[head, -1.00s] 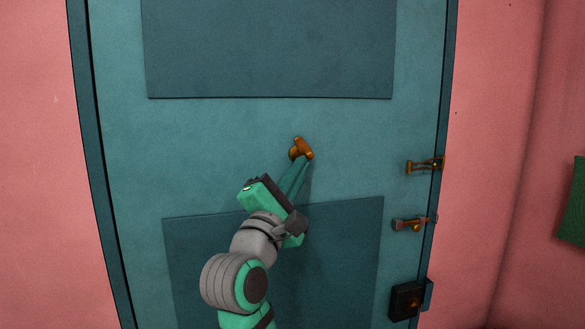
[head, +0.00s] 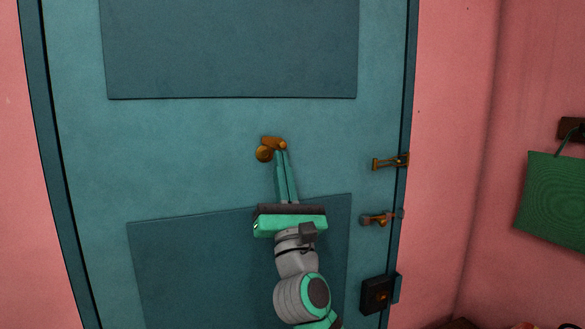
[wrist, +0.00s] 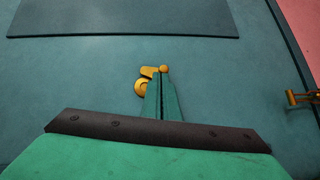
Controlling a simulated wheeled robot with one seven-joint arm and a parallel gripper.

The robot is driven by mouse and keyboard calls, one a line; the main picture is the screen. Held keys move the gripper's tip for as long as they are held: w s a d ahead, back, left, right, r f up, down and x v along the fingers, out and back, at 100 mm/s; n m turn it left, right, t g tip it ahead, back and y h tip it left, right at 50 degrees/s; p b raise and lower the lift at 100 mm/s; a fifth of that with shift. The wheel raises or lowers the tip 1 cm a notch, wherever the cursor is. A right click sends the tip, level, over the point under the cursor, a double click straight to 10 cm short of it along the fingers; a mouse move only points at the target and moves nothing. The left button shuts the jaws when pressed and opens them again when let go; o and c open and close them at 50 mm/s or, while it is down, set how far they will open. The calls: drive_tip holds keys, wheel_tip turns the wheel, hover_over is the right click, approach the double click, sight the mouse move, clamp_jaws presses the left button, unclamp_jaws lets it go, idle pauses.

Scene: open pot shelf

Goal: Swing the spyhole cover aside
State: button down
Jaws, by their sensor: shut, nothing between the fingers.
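The brass spyhole cover (head: 272,142) is on the teal door, lying nearly level with a rounded knob at its right end. The round brass spyhole (head: 264,154) shows below its left end. My gripper (head: 281,153) is shut and empty, pointing up the door. Its fingertips (wrist: 160,76) are right under the cover's knob end; they look to be touching it or very close.
The door (head: 220,125) has two darker raised panels. Along its right edge are a brass latch (head: 390,162), a bolt (head: 380,219) and a dark lock box (head: 378,294). A green bag (head: 552,205) hangs on the pink wall at right. The door around the spyhole is clear.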

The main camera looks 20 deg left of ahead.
drive_tip(key=a+f+v, duration=0.1)
drive_tip(key=a+v, duration=0.1)
drive_tip(key=v, duration=1.1)
drive_tip(key=shift+w+a+f, duration=0.25)
drive_tip(key=shift+w+f, duration=0.1)
drive_tip(key=shift+f, duration=0.05)
